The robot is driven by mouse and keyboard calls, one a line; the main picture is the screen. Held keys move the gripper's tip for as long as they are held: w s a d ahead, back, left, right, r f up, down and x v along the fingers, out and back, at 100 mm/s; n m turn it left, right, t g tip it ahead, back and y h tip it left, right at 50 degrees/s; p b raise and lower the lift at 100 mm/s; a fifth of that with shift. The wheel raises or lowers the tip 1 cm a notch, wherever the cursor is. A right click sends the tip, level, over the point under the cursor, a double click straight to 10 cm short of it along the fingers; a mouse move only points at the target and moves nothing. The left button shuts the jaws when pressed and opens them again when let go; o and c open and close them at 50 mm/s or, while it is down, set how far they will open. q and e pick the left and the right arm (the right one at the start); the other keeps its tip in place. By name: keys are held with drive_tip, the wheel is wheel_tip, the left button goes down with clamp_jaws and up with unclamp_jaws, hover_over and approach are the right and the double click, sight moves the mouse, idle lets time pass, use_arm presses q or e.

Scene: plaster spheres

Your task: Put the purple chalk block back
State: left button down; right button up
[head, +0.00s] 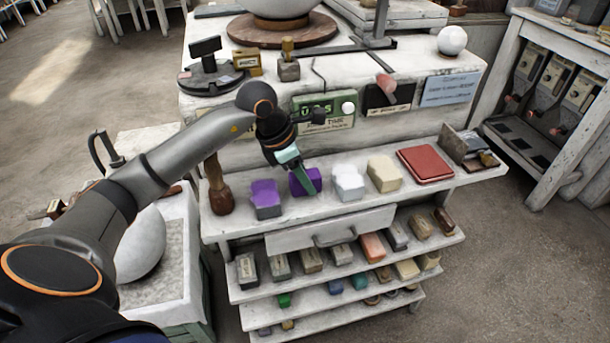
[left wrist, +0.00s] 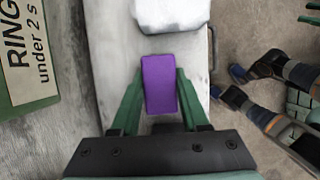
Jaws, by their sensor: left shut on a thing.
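A purple block (head: 316,178) is between the green fingers of my left gripper (head: 303,182), at the top shelf. In the left wrist view, the fingers (left wrist: 160,98) close on both sides of the purple block (left wrist: 160,82). I cannot tell whether its underside touches the shelf. A second purple block (head: 265,198) sits on the shelf to the left. A white block (head: 347,183) is just to the right; it also shows at the top of the left wrist view (left wrist: 170,14). My right gripper is not seen.
The top shelf (head: 330,207) also holds a cream block (head: 384,173), a red flat box (head: 425,164) and a brown wooden tool (head: 218,186) at the left. A green sign (head: 323,113) hangs behind. Lower shelves carry several small blocks.

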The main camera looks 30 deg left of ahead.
use_arm(q)
drive_tip(key=shift+f, duration=0.1)
drive_tip(key=c, duration=0.9)
unclamp_jaws()
drive_tip(key=shift+f, duration=0.1)
drive_tip(key=o, duration=0.5)
drive_tip(key=shift+s+a+r, duration=0.1)
drive_tip(key=shift+r, duration=0.5)
drive_tip(key=v, duration=1.1)
drive_tip(key=shift+s+r, duration=0.1)
